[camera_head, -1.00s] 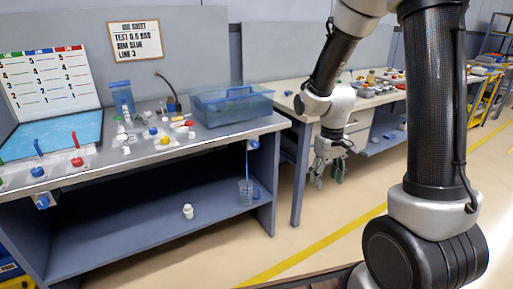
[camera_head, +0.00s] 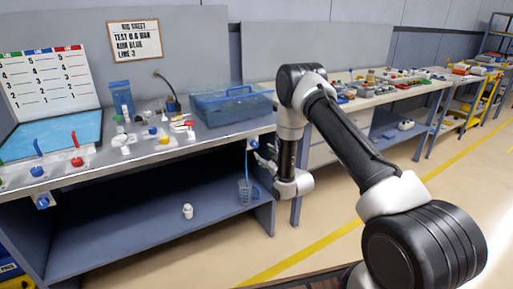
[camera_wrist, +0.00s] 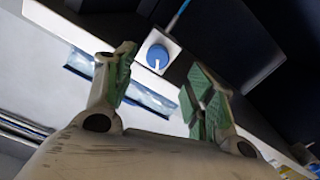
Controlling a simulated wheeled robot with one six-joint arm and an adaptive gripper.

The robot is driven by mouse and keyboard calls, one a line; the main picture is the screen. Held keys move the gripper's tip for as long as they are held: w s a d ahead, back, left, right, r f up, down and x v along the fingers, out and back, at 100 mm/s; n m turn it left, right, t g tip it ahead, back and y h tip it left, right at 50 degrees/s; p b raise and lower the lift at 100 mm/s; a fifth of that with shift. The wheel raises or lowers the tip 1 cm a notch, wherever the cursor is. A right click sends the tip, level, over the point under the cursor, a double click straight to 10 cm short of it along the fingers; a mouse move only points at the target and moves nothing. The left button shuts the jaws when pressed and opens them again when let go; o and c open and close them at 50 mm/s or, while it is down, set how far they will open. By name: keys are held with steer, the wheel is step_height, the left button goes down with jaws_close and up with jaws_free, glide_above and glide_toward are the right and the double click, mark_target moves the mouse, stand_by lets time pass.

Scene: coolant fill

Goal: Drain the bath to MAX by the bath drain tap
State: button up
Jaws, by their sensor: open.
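The bath (camera_head: 232,108), a translucent blue tank with a lid, stands at the right end of the near bench. The bath drain tap (camera_head: 253,144), a round blue knob on a white plate, sits on the bench's front edge below it. The wrist view shows the knob (camera_wrist: 158,56) with a white pointer line. My gripper (camera_head: 262,160) is open and empty close to the tap; in the wrist view its green-padded fingers (camera_wrist: 165,75) are spread, with the knob beyond them, apparently untouched. A thin blue line runs from the tap to a jug (camera_head: 244,191) on the lower shelf. The MAX mark and liquid level are not readable.
A similar blue knob (camera_head: 42,201) is on the bench edge at left. Small fittings (camera_head: 150,135) lie on the bench top. A white bottle (camera_head: 187,211) stands on the lower shelf (camera_head: 130,225). A second bench stands behind my arm. The floor in front is clear.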

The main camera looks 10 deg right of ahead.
mark_target(256, 145)
steer(key=x, duration=0.7)
steer(key=shift+w+a+r, duration=0.1)
steer(key=shift+w+r, duration=0.15)
steer(key=shift+w, duration=0.15)
steer(key=c, duration=1)
